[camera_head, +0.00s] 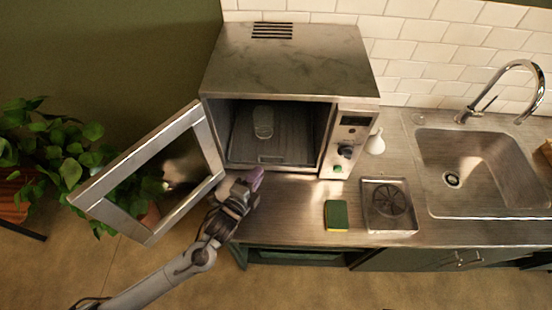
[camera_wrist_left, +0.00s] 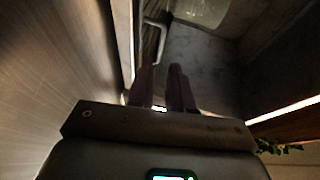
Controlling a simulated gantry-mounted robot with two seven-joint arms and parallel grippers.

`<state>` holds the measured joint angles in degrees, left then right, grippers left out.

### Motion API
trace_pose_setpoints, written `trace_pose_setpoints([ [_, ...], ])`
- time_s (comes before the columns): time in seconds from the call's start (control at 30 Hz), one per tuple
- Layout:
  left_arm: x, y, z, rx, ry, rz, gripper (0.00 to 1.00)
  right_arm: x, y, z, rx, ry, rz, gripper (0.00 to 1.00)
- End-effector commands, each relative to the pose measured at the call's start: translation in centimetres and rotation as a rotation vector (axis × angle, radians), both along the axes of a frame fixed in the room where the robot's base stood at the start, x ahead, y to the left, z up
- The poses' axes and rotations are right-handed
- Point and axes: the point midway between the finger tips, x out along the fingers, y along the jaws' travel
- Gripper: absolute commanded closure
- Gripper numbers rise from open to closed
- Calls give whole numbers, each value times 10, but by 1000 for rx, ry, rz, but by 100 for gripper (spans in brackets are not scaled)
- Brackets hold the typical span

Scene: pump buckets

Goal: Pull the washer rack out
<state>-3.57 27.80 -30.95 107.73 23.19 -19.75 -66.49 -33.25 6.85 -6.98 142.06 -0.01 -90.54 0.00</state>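The washer (camera_head: 290,62) is a metal box on the counter, with its framed glass door (camera_head: 150,172) swung open to the left. Inside lies the dark flat rack (camera_head: 290,150), with a clear glass (camera_head: 263,121) standing on it and a small handle at its front edge. My left gripper (camera_head: 254,178) is at the lower left of the opening, in front of the rack. In the left wrist view my gripper's two dark fingers (camera_wrist_left: 162,85) are close together with a narrow empty gap. A metal handle bar (camera_wrist_left: 156,40) shows just beyond them, apart from the fingertips. My right gripper is not in view.
A green and yellow sponge (camera_head: 336,215) and a square metal drainer (camera_head: 389,204) lie on the counter in front. A sink (camera_head: 480,165) with a tap is at the right. A leafy plant (camera_head: 45,150) stands behind the door.

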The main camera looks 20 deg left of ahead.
Motion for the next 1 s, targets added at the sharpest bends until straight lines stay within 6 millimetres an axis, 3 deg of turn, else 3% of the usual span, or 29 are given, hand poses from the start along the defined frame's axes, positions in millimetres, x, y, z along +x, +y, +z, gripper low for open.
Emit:
trace_pose_setpoints([
  [0.53,79,-10,-13,-2,0,0,80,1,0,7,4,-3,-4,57],
  [0.7,92,-11,-16,-2,0,0,80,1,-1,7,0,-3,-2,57],
  [1.0,96,-12,-17,-2,0,-1,80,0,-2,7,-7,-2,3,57],
])
